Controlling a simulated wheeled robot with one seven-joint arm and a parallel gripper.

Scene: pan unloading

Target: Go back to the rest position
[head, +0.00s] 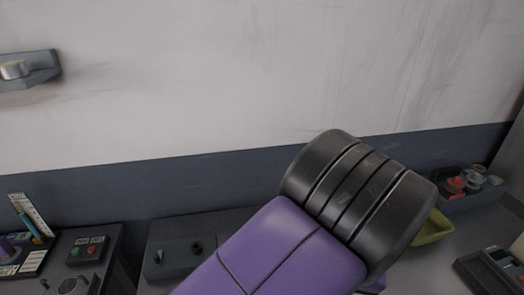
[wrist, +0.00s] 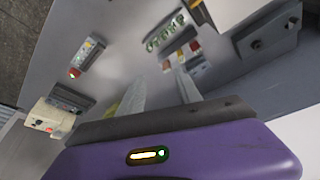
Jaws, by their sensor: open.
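My gripper (wrist: 160,80) shows in the wrist view as two pale grey fingers standing apart beyond its purple body, with nothing visible between them. The purple body carries a small lit indicator and fills the bottom of that view. In the head view my purple and black arm rises from the bottom centre, in front of the wall. The fingers are hidden there.
A yellow container (head: 437,228) is partly behind my arm. A grey bin (head: 481,197) with red and metal items stands at the back right. A button box (head: 88,251) is at lower left. A fixture (head: 40,68) juts from the wall.

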